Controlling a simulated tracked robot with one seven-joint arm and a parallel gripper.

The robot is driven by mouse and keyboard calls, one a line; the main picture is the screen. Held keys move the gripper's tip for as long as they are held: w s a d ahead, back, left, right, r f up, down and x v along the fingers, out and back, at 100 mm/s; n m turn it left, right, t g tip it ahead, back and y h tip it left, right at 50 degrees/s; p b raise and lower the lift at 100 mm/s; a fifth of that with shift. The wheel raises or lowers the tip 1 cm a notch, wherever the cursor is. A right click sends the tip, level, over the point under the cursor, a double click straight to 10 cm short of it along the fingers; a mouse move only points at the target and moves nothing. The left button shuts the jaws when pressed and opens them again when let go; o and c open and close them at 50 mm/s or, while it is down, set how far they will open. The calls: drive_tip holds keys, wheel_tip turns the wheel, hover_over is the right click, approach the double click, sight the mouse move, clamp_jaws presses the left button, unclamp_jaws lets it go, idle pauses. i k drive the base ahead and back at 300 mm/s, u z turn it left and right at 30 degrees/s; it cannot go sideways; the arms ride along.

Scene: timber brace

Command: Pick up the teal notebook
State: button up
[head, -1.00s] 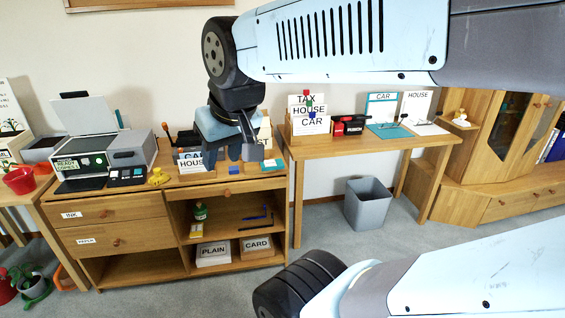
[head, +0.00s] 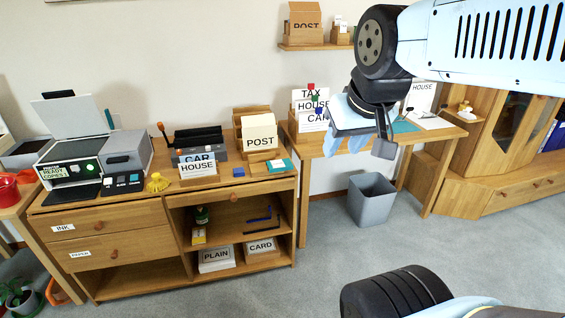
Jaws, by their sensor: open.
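A small flat teal item (head: 279,165), which looks like the teal notebook, lies near the right front of the wooden cabinet's top (head: 225,178), beside the POST stand. Its details are too small to make out. My gripper (head: 360,147) is open and appears empty. It points down in front of the side table, to the right of the teal item and clear of it in the picture. Part of the side table is hidden behind the gripper.
A POST stand (head: 259,134) and HOUSE card holder (head: 198,168) stand close to the teal item. A printer (head: 68,163) is at left. The side table (head: 440,135) holds a teal board (head: 404,126). A grey bin (head: 371,199) stands below; open floor lies in front.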

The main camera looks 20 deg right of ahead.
sight(284, 164)
drive_tip(key=z, duration=0.1)
drive_tip(key=i, duration=1)
drive_tip(key=u, duration=0.05)
